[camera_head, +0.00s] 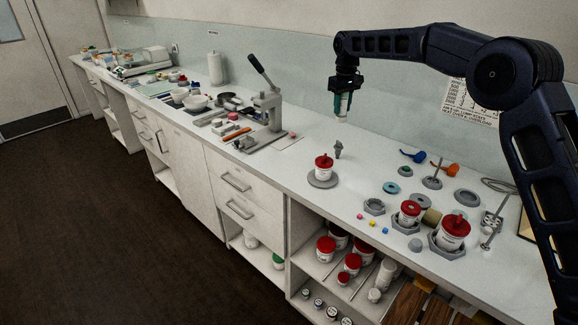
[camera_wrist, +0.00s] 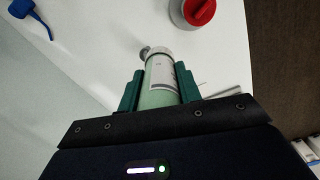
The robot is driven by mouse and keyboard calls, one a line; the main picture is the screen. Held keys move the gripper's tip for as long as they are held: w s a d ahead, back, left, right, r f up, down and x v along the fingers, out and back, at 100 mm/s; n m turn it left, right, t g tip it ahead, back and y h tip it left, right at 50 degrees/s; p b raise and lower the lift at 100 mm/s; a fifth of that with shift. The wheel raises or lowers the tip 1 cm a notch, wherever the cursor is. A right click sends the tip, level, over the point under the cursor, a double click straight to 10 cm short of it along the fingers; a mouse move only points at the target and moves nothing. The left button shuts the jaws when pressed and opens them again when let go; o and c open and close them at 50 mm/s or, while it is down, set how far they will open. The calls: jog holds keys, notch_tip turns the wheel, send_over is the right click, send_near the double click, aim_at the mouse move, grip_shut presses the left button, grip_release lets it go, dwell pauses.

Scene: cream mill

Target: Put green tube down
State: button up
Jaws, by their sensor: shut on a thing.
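My gripper (camera_head: 342,92) is shut on the green tube (camera_head: 340,106) and holds it upright above the white counter (camera_head: 310,134), near the back wall. In the wrist view the tube (camera_wrist: 160,82) sits between the two teal fingers, with a pale label on its side and a white end pointing away from me. A small grey metal piece (camera_head: 338,149) stands on the counter below the tube. A white jar with a red lid (camera_head: 323,168) stands on a round grey base (camera_head: 322,181) to the lower left of the tube.
A lever press (camera_head: 267,108) stands to the left. Blue (camera_head: 414,156) and orange (camera_head: 444,169) scoops, grey rings and red-lidded jars (camera_head: 452,234) crowd the right. Open shelves (camera_head: 345,265) below hold more jars.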

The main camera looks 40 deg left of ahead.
jog(key=s+a, duration=1.4)
jog(key=a, duration=0.1)
notch_tip(320, 180, down, 20)
jog(key=shift+f, duration=0.25)
jog(key=o, duration=1)
jog(key=shift+f, duration=0.1)
jog(key=shift+c, duration=0.2)
notch_tip(320, 180, up, 12)
jog(key=shift+d, duration=0.1)
